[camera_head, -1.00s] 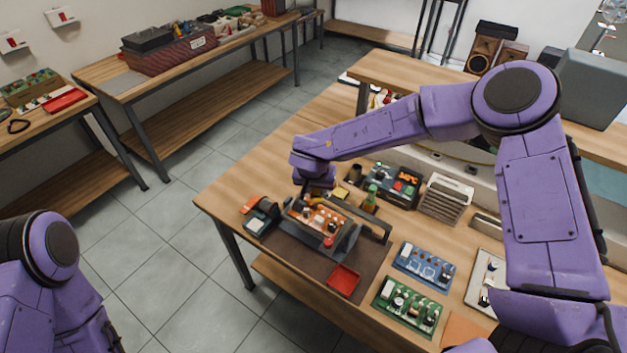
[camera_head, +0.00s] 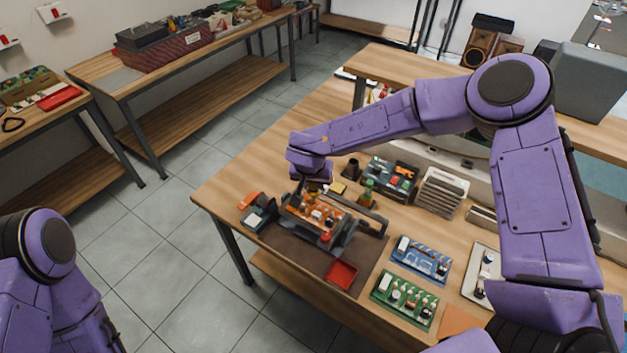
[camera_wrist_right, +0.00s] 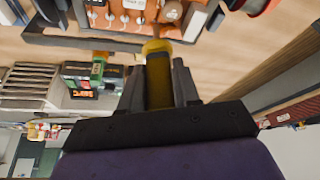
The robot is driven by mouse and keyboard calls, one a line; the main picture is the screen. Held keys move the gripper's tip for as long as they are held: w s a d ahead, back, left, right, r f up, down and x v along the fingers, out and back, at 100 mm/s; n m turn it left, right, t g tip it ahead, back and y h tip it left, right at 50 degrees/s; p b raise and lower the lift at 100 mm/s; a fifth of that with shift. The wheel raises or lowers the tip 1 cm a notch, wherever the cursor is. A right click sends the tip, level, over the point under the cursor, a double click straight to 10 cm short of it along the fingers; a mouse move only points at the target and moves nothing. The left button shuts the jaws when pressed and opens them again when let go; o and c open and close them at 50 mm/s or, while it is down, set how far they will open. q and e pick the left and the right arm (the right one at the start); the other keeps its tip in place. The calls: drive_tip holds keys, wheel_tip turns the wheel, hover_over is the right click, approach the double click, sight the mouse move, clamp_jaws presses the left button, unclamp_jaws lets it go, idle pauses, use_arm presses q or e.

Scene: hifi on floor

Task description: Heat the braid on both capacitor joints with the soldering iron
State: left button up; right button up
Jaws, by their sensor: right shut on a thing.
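The orange-brown circuit board (camera_head: 316,209) sits in a dark holder on a brown mat, with several light and dark parts on it. In the right wrist view the board (camera_wrist_right: 135,12) shows at the top edge. My right gripper (camera_head: 301,187) is above the board's back left side. It is shut on the soldering iron, whose yellow-brown handle (camera_wrist_right: 158,75) stands between the fingers. The iron's tip is not clear in either view, and I cannot tell whether it touches a joint. The braid and the two capacitor joints are too small to make out. My left gripper is out of view.
A dark grey device (camera_head: 259,218) stands left of the holder. A red tray (camera_head: 341,274), a blue board (camera_head: 421,260) and a green board (camera_head: 404,298) lie in front and right. A green bottle (camera_head: 366,195) and dark cup (camera_head: 351,168) stand behind.

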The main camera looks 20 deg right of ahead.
drive_tip(key=shift+f, duration=0.5)
idle(2.9)
idle(0.5)
drive_tip(key=shift+r, duration=2.35)
drive_tip(key=shift+f, duration=0.15)
